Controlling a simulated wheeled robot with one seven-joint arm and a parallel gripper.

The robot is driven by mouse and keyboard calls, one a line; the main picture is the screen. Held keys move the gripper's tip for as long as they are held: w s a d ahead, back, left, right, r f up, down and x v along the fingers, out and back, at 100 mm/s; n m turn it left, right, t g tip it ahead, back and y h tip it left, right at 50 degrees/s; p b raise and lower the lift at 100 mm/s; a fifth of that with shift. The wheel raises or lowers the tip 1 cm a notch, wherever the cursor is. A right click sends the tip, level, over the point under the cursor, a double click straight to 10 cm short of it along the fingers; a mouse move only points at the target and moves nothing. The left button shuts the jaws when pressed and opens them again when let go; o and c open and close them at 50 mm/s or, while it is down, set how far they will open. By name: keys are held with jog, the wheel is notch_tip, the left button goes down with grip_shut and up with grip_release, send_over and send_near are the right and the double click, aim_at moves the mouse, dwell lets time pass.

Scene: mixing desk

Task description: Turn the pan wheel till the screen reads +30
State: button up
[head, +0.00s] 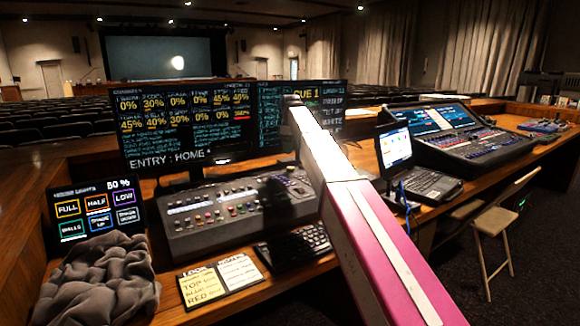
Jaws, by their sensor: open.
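A lighting console (225,212) with rows of coloured buttons stands on the desk. Small round controls (298,188) show at its right end, close to my arm; I cannot tell which one is the pan wheel. Behind it, a wide dark monitor (190,135) shows yellow percentages and the line "ENTRY : HOME"; I can make out no pan figure. A second screen part (316,97) reads "CUE 1" and is partly covered by my arm. My pink and white arm crosses from the lower right up to the monitor. I cannot make out my gripper.
A house-lights touch screen (97,207) reads 50 %, with a crumpled grey cloth (100,280) before it. Note cards (220,278) and a keyboard (293,245) lie in front of the console.

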aim_at(291, 167)
notch_tip(291, 167, down, 8)
jog(key=shift+f, duration=0.15)
jog(key=shift+c, duration=0.3)
jog(key=c, duration=0.6)
